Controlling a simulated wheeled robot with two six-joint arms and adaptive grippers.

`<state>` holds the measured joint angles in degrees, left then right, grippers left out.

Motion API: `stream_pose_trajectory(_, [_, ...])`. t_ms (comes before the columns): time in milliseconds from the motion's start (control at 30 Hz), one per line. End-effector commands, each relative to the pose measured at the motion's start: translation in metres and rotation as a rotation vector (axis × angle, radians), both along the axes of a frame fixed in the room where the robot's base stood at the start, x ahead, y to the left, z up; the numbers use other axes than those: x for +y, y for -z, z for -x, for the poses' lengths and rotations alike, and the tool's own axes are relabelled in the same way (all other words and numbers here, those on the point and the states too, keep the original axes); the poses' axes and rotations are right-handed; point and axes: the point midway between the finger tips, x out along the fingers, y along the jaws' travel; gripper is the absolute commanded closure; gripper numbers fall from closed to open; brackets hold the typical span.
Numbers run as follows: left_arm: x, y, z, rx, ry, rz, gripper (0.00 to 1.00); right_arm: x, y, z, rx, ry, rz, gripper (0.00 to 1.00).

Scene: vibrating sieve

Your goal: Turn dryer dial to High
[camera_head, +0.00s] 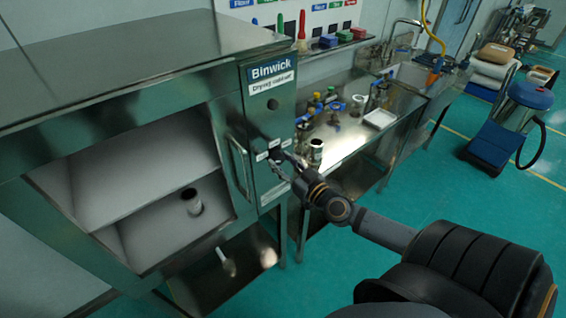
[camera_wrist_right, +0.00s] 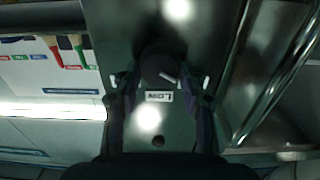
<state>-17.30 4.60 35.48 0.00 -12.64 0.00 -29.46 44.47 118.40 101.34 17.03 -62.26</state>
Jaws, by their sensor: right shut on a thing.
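The dryer cabinet (camera_head: 269,108) is steel, with a "Binwick Drying cabinet" sign on its narrow front panel. Its dark round dial (camera_wrist_right: 160,66) sits on that panel and has a white pointer mark. In the right wrist view the mark points to the lower right, close to a white label (camera_wrist_right: 159,96) that reads LOW upside down. My right gripper (camera_head: 279,158) is at the panel, with its fingers (camera_wrist_right: 162,82) on either side of the dial, shut on it. In the head view the gripper hides most of the dial, and small white labels show around it. My left gripper is not in view.
A vertical door handle (camera_head: 238,165) stands left of the panel. A steel bench (camera_head: 345,138) with jars and a white tray (camera_head: 380,119) is to the right. Open green floor lies further right.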

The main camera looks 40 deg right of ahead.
Motion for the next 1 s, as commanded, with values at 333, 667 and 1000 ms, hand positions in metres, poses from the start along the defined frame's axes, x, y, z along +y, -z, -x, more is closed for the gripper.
stream_pose_trajectory(333, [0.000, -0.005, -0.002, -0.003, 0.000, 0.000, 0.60, 0.000, -0.001, 0.000, 0.005, 0.000, -0.055, 0.90])
stream_pose_trajectory(667, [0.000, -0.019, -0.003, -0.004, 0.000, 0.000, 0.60, -0.002, -0.002, 0.000, 0.024, 0.001, -0.296, 0.90])
stream_pose_trajectory(1000, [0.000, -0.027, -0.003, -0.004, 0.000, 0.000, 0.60, -0.003, 0.000, 0.000, 0.048, 0.001, -0.618, 0.90])
